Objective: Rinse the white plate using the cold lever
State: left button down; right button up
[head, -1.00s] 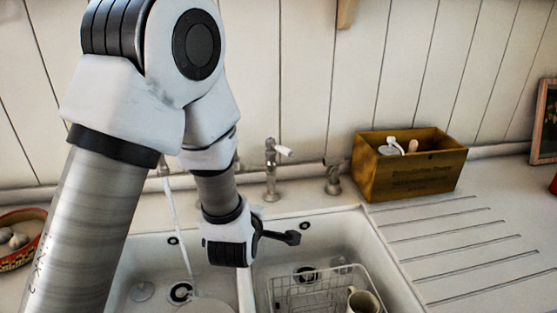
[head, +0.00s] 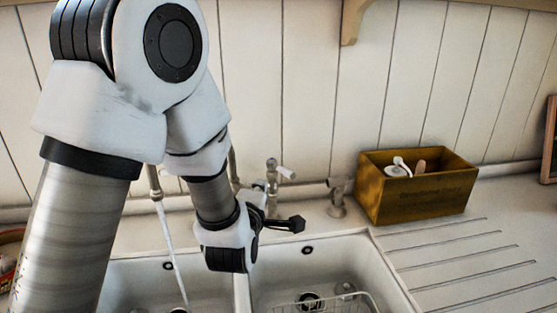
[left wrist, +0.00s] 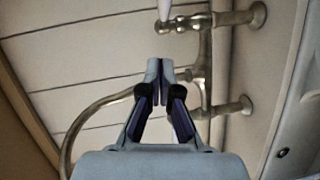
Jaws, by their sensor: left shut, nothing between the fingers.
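My left gripper (head: 296,224) is shut and empty, above the divider of the double sink, in front of the taps. In the left wrist view its closed fingertips (left wrist: 160,72) point at the tap pipework. A metal tap with a white lever (head: 286,173) stands behind the gripper; a white lever end also shows in the left wrist view (left wrist: 164,12). I cannot tell which lever is the cold one. Water (head: 170,243) runs from the spout (head: 154,184) into the left basin. The white plate is not in view now. My right gripper is not in view.
A wire rack (head: 325,303) stands in the right basin (head: 390,272). A second metal fitting (head: 337,198) stands right of the taps. A wooden box (head: 418,196) with a white-topped item sits behind the grooved drainboard (head: 470,262), which is clear.

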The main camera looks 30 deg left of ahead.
aim_at(280, 171)
pick_arm(q)
jog(key=w+p, duration=0.1)
jog(key=w, duration=0.2)
jog(key=w+f+p, duration=0.1)
jog(key=w, duration=0.2)
jog(key=w+f+p, duration=0.1)
jog(key=w, duration=0.2)
jog(key=shift+a, duration=0.25)
jog(key=shift+d, duration=0.2)
jog(key=shift+w, duration=0.1)
jog(key=shift+a+f, duration=0.1)
jog(key=shift+a, duration=0.05)
